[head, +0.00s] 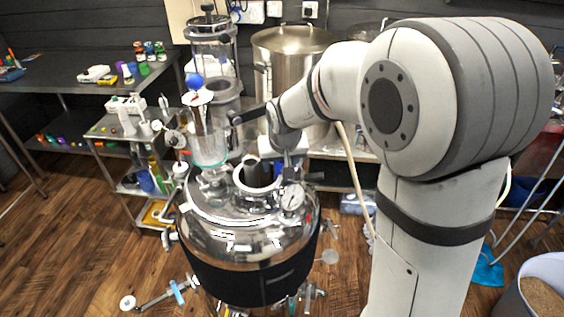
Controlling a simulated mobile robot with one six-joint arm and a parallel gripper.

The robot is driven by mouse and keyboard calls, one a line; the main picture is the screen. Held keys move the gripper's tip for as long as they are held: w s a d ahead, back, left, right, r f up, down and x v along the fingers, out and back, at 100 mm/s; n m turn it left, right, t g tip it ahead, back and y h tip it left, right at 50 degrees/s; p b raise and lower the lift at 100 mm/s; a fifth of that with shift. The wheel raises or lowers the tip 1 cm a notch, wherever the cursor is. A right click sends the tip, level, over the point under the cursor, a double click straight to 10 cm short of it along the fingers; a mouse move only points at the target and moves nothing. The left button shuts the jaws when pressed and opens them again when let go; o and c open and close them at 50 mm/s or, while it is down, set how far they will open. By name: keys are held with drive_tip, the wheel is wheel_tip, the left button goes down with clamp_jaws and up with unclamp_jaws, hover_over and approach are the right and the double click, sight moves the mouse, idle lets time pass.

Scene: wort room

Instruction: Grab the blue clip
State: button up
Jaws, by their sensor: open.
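My gripper (236,119) reaches left from the end of my arm, above the steel vessel (250,225) and beside a clear glass column (210,150). It is open, with no held object visible; its fingertips are small and partly lost against the glass. No blue thing is plainly a clip. A light blue piece (178,291) sits across a thin metal pipe (152,300) low at the vessel's left, well below my gripper; I cannot tell if it is a clip. A blue ball (195,82) tops the column area, left of and above my gripper.
A pressure gauge (292,197) and fittings crowd the vessel's lid. A large steel pot (292,62) stands behind. A dark table (70,82) with small bottles and a steel cart (118,150) are at left. Wood floor (75,225) is open at lower left. My arm hides much of the right.

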drive_tip(key=c, duration=1.1)
